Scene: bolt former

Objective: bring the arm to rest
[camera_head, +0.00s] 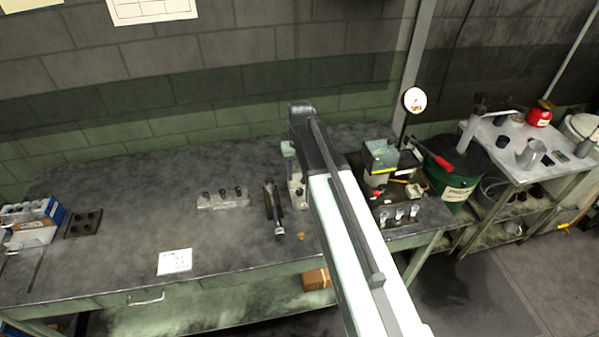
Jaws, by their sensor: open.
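My arm (350,245) reaches from the bottom right up over the workbench, with a white link and a dark bar along it. Its dark far end (301,112) is near the back of the bench, in front of the wall. I cannot make out my gripper or its fingertips in this view. The arm covers part of the bench behind it. A dark upright device (272,200) with a metal tip stands just left of the arm, and a pale block (296,185) is partly hidden by the arm.
The workbench (115,225) has free room at left centre. On it are a pale rack (224,200) with dark pieces, a white card (174,262), a dark holed block (83,223) and a blue-white box (33,222). At right are a machine (380,160), a green drum (452,190) and a cart (545,170).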

